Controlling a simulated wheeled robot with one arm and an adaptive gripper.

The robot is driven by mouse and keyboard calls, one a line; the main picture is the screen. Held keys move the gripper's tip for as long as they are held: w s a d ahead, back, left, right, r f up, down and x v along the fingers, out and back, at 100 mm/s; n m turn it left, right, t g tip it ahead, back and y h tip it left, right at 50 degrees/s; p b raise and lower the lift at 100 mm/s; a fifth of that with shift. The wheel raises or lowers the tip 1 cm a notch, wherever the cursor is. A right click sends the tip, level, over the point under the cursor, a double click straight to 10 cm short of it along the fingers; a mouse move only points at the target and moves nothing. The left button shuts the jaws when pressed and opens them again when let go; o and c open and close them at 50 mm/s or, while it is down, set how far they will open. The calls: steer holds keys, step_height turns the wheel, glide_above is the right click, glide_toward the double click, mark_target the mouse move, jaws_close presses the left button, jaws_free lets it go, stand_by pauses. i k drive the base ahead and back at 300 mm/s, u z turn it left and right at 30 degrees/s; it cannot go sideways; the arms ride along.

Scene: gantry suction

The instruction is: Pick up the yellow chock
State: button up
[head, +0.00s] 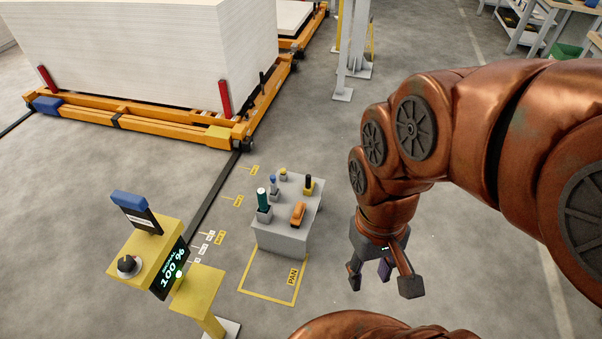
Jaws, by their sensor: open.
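A grey pedestal (283,240) stands on the floor near the middle of the head view, with several small items on top. A yellow block with a black upright part (308,188) sits at its right side and may be the chock. A smaller yellow piece (283,173) sits at its back. Another yellow block (218,134) is at the near right corner of the orange cart. I cannot tell for certain which is the chock. My gripper (384,280) hangs to the right of the pedestal, open and empty, pointing down, apart from everything.
An orange item (298,213), a green cylinder (263,200) and a blue-topped piece (273,184) share the pedestal. A yellow control post (157,255) stands at left front. The orange cart (125,119) carries a white stack (150,50). Floor right of the pedestal is clear.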

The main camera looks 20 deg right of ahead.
mark_target(309, 187)
steer(key=i, duration=1.2)
steer(key=u, duration=0.85)
